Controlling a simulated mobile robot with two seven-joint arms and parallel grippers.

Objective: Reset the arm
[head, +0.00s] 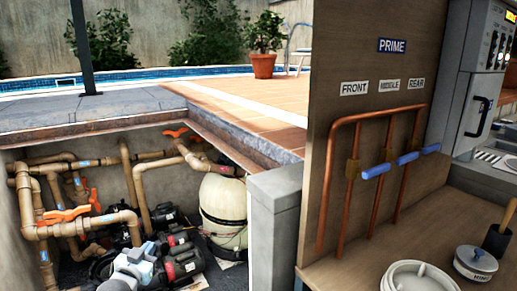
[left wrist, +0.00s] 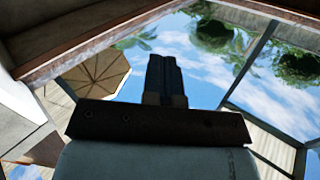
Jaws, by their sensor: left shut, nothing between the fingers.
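My left gripper (left wrist: 164,75) shows in the left wrist view with its two dark fingers together and nothing between them. It points up toward open sky, framed by the pit's edge. In the head view, a grey and blue part at the lower left, among the pumps, looks like the end of my left arm (head: 130,268); its fingertips cannot be made out there. My right gripper is in neither view.
Brown pipes (head: 155,163) with orange valve handles (head: 64,214), black pumps (head: 185,262) and a beige filter tank (head: 223,212) crowd the pit.

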